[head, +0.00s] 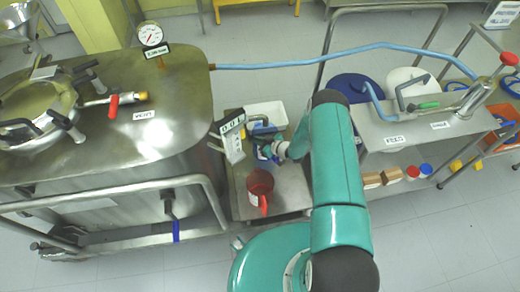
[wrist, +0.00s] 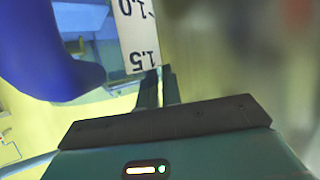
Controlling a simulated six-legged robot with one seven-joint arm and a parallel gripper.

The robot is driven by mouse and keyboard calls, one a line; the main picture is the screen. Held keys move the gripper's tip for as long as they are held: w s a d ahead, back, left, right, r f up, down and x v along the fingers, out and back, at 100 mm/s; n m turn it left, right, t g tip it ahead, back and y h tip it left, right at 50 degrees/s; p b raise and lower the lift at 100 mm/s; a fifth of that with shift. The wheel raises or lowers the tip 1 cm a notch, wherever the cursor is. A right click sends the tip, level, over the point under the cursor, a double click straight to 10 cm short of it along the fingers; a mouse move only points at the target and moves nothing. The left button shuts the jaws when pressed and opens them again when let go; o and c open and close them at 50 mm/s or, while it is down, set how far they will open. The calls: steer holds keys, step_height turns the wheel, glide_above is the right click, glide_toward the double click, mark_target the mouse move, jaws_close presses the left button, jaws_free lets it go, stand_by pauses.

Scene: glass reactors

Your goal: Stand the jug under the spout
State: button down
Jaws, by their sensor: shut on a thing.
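A blue jug (head: 262,152) is by the steel reactor's right side, above the low steel stand. Only part of it shows behind my gripper (head: 281,149). In the wrist view a large blue curved part (wrist: 65,50) fills the upper left. My gripper (wrist: 160,75) there has its fingers close together, shut on the jug; the exact grip point is hard to see. The spout is not clearly visible.
A red jug (head: 260,184) stands on the low steel stand (head: 289,187). A white tray (head: 266,115) is behind. The reactor (head: 165,95) is at left, with a blue-handled valve (head: 176,228). A feed bench (head: 415,130) is at right, and a blue hose (head: 330,55) crosses behind.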

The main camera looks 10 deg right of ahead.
glide_above(259, 155)
steer(key=shift+w+f, duration=0.2)
steer(key=shift+f, duration=2.65)
steer(key=c, duration=1.6)
jaws_free()
